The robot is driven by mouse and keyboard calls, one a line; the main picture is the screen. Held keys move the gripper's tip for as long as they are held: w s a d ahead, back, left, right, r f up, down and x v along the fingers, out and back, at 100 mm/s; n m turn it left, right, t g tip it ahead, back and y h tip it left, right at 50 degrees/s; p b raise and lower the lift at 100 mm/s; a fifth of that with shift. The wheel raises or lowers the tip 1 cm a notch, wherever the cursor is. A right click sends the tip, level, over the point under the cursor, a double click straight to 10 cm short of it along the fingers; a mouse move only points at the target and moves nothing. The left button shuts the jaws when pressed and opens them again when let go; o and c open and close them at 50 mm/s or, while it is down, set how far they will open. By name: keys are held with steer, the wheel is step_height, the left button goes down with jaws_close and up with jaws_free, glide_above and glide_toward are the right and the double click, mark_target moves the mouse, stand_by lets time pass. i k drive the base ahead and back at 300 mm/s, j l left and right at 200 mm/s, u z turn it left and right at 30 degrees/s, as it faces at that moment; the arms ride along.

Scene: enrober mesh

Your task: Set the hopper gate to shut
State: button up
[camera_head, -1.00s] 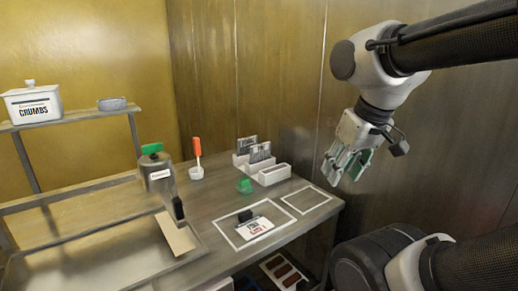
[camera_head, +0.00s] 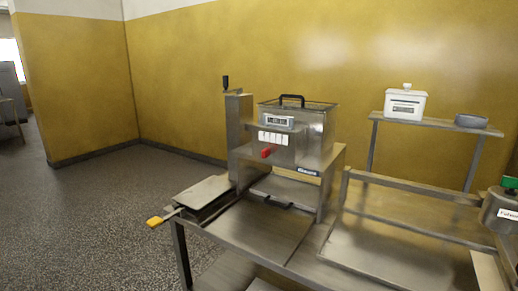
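A steel hopper (camera_head: 318,135) with an open top and a black handle stands on the metal machine frame in the middle of the view. On its front are a small display (camera_head: 279,120) and a row of white plates (camera_head: 273,138). A small red piece (camera_head: 266,153) sits just below the plates; it may be the gate's handle, but I cannot read the gate's setting. My gripper is out of view.
A steel bench (camera_head: 262,230) runs below the hopper. A yellow-handled lever (camera_head: 155,221) sticks out at its left end. A black crank (camera_head: 226,82) tops a post. A white lidded crock (camera_head: 405,104) and grey bowl (camera_head: 471,121) stand on a shelf. Floor at left is clear.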

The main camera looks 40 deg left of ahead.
mark_target(265, 153)
steer(key=j+u, duration=0.45)
steer(key=u, duration=0.3)
steer(key=j+u, duration=0.35)
steer(key=i+l, duration=0.05)
steer(key=l, duration=0.1)
